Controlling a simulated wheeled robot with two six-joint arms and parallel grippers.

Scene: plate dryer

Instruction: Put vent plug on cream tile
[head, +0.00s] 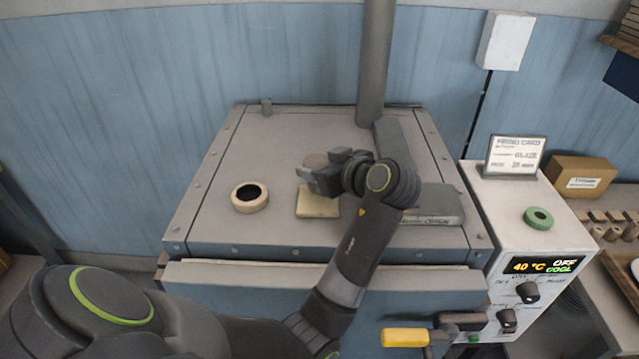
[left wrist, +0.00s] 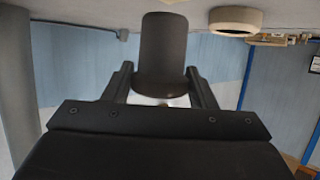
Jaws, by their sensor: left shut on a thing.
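My left gripper (head: 322,177) is shut on the vent plug (head: 315,160), a grey-brown piece that is partly hidden by the fingers in the head view. In the left wrist view, the plug (left wrist: 163,55) shows as a dark, rounded cylinder between the two fingers of the gripper (left wrist: 162,85). The cream tile (head: 317,207) is a flat square on the grey dryer top, just below the gripper in the head picture. Its far part is hidden by the gripper. Whether the plug touches anything beneath it cannot be told. My right gripper is not in view.
A cream ring with a dark opening (head: 250,197) sits left of the tile. A grey book-like block (head: 433,205) lies to the right, and a grey pipe (head: 374,65) rises behind. A control box (head: 535,240) with a green ring (head: 538,218) stands right of the dryer.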

